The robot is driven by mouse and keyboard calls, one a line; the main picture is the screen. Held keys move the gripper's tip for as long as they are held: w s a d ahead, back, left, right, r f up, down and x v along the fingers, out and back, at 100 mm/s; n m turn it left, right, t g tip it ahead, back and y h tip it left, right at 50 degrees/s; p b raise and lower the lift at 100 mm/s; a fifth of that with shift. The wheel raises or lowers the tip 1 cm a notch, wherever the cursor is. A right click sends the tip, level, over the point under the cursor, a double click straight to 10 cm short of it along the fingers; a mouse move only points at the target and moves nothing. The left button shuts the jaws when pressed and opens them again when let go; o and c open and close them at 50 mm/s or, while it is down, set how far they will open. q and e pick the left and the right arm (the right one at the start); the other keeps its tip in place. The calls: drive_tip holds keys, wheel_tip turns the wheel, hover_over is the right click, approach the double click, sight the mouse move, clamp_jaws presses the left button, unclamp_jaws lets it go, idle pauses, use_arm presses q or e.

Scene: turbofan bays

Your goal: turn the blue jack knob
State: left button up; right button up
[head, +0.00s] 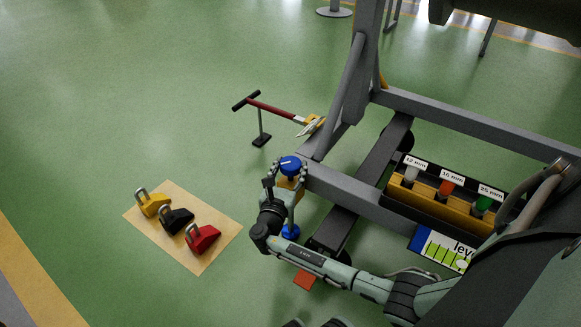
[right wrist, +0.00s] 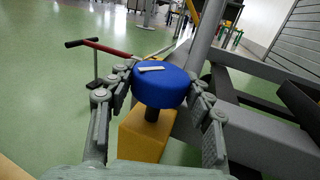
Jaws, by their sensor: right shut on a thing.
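The blue jack knob (head: 290,165) is a round cap with a white pointer mark on top, and it shows large in the right wrist view (right wrist: 161,88). It sits on a dark stem above a yellow block (right wrist: 142,142) at the corner of a grey stand. My right gripper (head: 287,177) comes from below, with one finger on each side of the knob, shut on it. The pointer lies nearly crosswise in the right wrist view. The gripper partly hides the jack's lower part; a blue foot (head: 290,232) shows on the floor.
The grey stand frame (head: 350,187) runs right of the knob. Yellow, black and red chocks sit on a tan mat (head: 205,262) at left. A tray of labelled pins (head: 440,197) is at right. Green floor at left is open.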

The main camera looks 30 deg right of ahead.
sight(291, 163)
drive_tip(key=shift+m+g+h, duration=0.3)
drive_tip(key=shift+g, duration=0.1)
drive_tip(key=o, duration=1.2)
drive_tip(key=shift+c, duration=0.2)
wheel_tip(291, 163, up, 10)
drive_tip(key=shift+f, duration=0.1)
drive_tip(key=shift+s, duration=0.1)
